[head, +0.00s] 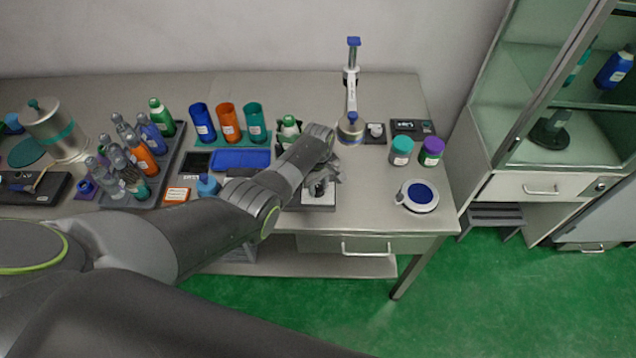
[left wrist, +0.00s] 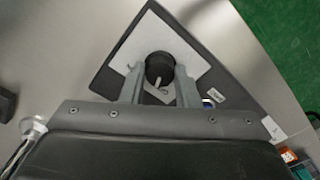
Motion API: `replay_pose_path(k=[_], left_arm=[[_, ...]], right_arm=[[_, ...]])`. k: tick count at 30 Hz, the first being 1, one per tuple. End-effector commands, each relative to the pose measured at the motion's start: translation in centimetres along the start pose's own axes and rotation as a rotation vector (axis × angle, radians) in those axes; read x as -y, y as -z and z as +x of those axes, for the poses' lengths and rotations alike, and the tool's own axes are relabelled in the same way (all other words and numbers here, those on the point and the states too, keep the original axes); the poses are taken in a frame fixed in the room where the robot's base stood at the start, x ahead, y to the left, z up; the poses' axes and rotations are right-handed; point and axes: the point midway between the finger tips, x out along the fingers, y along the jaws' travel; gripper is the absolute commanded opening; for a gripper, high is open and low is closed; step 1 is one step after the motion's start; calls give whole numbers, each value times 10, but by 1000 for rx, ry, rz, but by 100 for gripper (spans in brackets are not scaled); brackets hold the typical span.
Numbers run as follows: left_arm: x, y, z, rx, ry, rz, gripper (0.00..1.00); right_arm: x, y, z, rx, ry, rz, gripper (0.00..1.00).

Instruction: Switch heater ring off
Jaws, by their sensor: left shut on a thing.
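My left gripper (head: 320,186) reaches in over the front of the table and points down at a flat control plate (head: 318,203). In the left wrist view the plate (left wrist: 196,68) is pale grey with a dark border and a small label I cannot read. A round black knob (left wrist: 159,66) with a light pointer stands on it. The fingers of my left gripper (left wrist: 159,88) are shut on the knob, one at each side. In the head view my gripper largely hides the knob. I cannot tell for certain which part is the heater ring. My right gripper is not in view.
A post stand (head: 351,95) with blue parts rises behind the gripper. Teal-lidded (head: 401,151) and purple-lidded (head: 432,151) jars stand to the right, with a white-rimmed blue disc (head: 418,195) in front. A bottle rack (head: 172,165) is at left. Bare tabletop lies between plate and disc.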

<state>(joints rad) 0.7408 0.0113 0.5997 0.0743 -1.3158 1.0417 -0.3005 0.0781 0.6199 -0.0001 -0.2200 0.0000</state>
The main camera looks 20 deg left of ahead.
Motion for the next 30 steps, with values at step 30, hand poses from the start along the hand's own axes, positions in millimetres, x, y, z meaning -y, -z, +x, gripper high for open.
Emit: replay_pose_path(k=[30], left_arm=[[0, 1, -1, -3, -3, -407, 6]], right_arm=[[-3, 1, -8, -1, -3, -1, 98]])
